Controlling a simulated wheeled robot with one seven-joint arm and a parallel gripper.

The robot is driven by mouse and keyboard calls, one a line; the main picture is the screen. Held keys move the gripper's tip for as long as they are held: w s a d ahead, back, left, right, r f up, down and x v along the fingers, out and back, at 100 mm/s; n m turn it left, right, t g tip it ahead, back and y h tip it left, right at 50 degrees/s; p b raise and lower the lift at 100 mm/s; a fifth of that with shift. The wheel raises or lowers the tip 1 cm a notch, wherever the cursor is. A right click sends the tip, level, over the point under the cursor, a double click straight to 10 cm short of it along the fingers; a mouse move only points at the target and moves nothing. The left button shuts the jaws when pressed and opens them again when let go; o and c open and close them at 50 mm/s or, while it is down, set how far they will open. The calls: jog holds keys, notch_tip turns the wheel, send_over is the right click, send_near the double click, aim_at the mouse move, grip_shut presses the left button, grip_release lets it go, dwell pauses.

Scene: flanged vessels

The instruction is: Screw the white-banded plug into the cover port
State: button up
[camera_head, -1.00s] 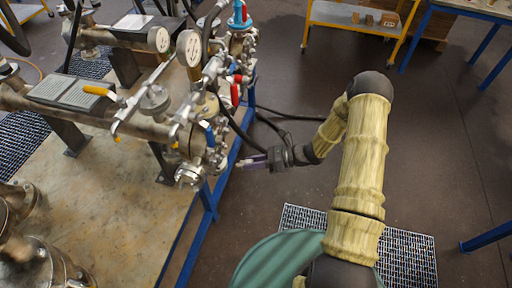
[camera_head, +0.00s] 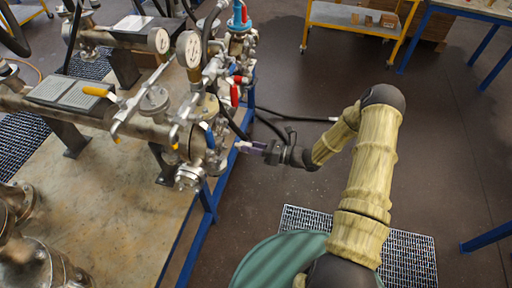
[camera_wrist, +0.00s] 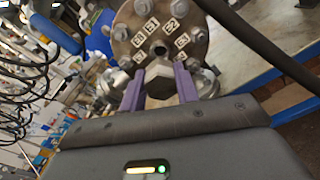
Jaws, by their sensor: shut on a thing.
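My gripper (camera_head: 246,147) points left toward the vessel fittings at the bench edge in the head view. Straight ahead of the plug is a round bolted cover (camera_wrist: 160,30) with several white tags, some seeming to read E1, E2 and E3. The plug overlaps the cover's lower part in the picture.
The bench (camera_head: 110,225) carries pipes, gauges (camera_head: 188,48) and valves with coloured handles close to my gripper. A dark hose (camera_head: 285,116) runs behind the gripper. In the wrist view a thick black hose (camera_wrist: 262,45) crosses at right.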

aim_at(240, 144)
jog(key=shift+x, duration=1.6)
jog(key=shift+a+r, duration=0.1)
jog(key=shift+w, duration=0.1)
jog(key=shift+x, duration=0.95)
dwell(0.6)
